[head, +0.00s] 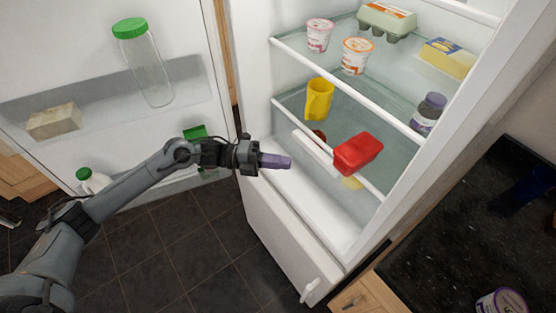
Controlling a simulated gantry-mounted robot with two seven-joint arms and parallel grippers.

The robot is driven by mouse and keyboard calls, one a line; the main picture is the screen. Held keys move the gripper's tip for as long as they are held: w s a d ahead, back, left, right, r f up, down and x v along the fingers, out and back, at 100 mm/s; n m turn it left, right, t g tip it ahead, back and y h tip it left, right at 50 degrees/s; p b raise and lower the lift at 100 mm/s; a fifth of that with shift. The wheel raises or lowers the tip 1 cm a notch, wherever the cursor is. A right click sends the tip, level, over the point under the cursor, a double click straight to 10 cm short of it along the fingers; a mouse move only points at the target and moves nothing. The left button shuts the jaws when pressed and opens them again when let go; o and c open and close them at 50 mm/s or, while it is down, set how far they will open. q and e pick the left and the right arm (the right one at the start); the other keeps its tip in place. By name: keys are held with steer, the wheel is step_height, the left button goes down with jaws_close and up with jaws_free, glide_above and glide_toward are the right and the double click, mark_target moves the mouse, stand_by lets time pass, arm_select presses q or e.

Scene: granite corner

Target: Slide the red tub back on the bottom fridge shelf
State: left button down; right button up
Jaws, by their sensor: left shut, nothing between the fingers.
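The red tub (357,153) sits at the front edge of the lower glass shelf (296,108) in the open fridge, toward the right side. It looks tilted or overhanging the white front rail; I cannot tell which. My left gripper (290,162) has purple fingers and is shut and empty. It is in front of the fridge opening, to the left of the red tub and apart from it. My right gripper is not in view.
A yellow jug (319,98) stands on the same shelf, left of the tub. The open door (110,60) is at left, a dark counter (470,230) at right.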

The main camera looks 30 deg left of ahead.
arm_select(q)
glide_toward(335, 160)
steer(key=s+d, duration=0.1)
steer(key=d, duration=0.3)
steer(key=shift+w+d+p, duration=0.2)
steer(key=shift+w+p, duration=0.1)
steer(key=shift+w, duration=0.25)
steer(key=shift+w+d+p, duration=0.2)
steer(key=shift+w+p, duration=0.05)
steer(key=shift+w, duration=0.3)
steer(key=shift+w+d, duration=0.25)
steer(key=shift+w, duration=0.35)
